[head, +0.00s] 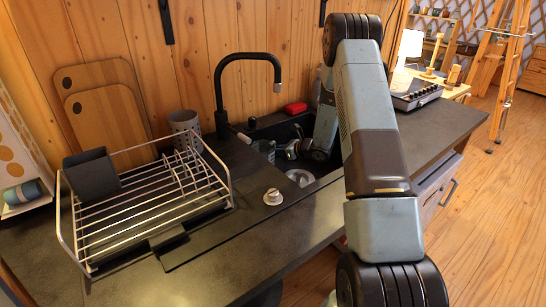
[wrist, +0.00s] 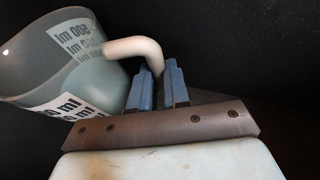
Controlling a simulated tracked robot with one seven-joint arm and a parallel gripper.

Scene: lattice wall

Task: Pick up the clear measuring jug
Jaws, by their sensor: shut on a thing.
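The clear measuring jug (wrist: 70,65) fills the left of the wrist view, tilted in the picture, with white labels and printed ml marks. Its pale curved handle (wrist: 136,47) reaches to my gripper (wrist: 158,80), whose blue fingers are shut on it. In the head view the jug (head: 264,146) shows small and partly hidden at the dark sink, to the left of my gripper (head: 291,149). I cannot tell whether the jug's base touches the sink.
A black tap (head: 219,95) arches over the sink's left side. A wire dish rack (head: 150,207) with a dark holder stands left on the counter. A red item (head: 296,108) lies at the sink's back edge. A round knob (head: 272,196) sits in front. Dark counter (head: 290,225) in front is bare.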

